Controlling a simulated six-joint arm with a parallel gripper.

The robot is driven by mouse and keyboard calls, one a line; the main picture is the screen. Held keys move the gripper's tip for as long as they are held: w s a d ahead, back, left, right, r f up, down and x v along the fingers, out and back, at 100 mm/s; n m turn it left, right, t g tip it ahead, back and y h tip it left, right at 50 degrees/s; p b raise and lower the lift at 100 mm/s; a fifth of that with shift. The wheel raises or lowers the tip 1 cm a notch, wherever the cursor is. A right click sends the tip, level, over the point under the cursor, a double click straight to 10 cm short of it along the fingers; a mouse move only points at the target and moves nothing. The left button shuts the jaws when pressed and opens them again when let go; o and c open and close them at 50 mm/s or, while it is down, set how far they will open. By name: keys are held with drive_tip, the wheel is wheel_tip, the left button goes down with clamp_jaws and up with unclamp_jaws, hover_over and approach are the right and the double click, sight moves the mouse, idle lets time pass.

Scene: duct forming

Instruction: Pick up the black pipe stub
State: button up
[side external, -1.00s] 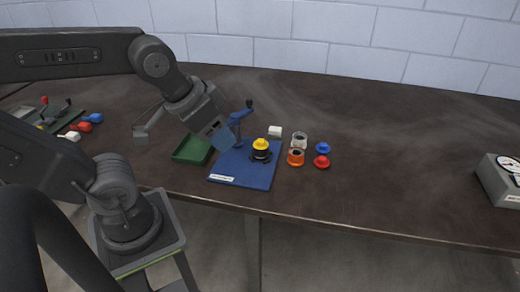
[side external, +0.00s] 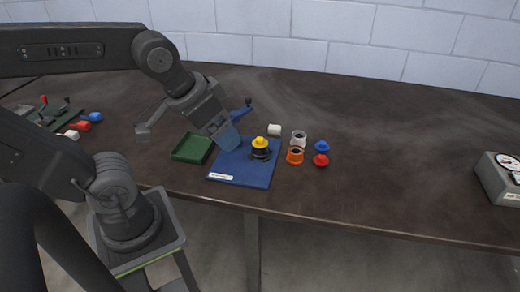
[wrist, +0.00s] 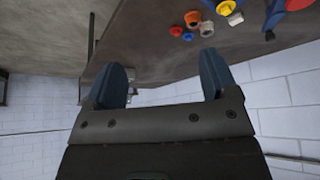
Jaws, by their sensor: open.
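A black stub-like piece (side external: 260,154) stands on the blue mat (side external: 240,176), with a yellow cap (side external: 260,142) on top of it. A dark ring or clamp seems to surround it, but the detail is too small to tell. My gripper (side external: 229,139) is above the back left part of the mat, left of the black piece and apart from it. In the wrist view my gripper (wrist: 162,80) has its two blue fingers spread with nothing between them. The yellow cap (wrist: 225,7) shows at the top edge there; I cannot make out the black piece.
A blue toggle clamp (side external: 240,114) rises behind my gripper. A green tray (side external: 192,148) lies to the left.

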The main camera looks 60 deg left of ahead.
drive_tip(key=w+a+n+g, duration=0.2)
drive_tip(key=w+a+n, duration=0.1)
drive_tip(key=w+n, duration=0.3)
drive_tip(key=n+g+y, duration=0.2)
drive_tip(key=n+g, duration=0.2)
drive_tip(key=n, duration=0.7)
approach(261, 139)
drive_tip(key=shift+n, duration=0.3)
drive_tip(key=f, duration=0.2)
drive_tip(key=a+f, duration=0.1)
drive_tip(key=f, duration=0.3)
drive_tip(key=shift+s+a+f, duration=0.2)
drive_tip(key=shift+a, duration=0.1)
drive_tip(key=shift+a+f, duration=0.15)
drive_tip(key=shift+f, duration=1.35)
drive_tip(key=shift+a+f, duration=0.1)
drive_tip(key=shift+f, duration=1.35)
drive_tip(key=shift+c, duration=0.2)
drive_tip(key=c, duration=1)
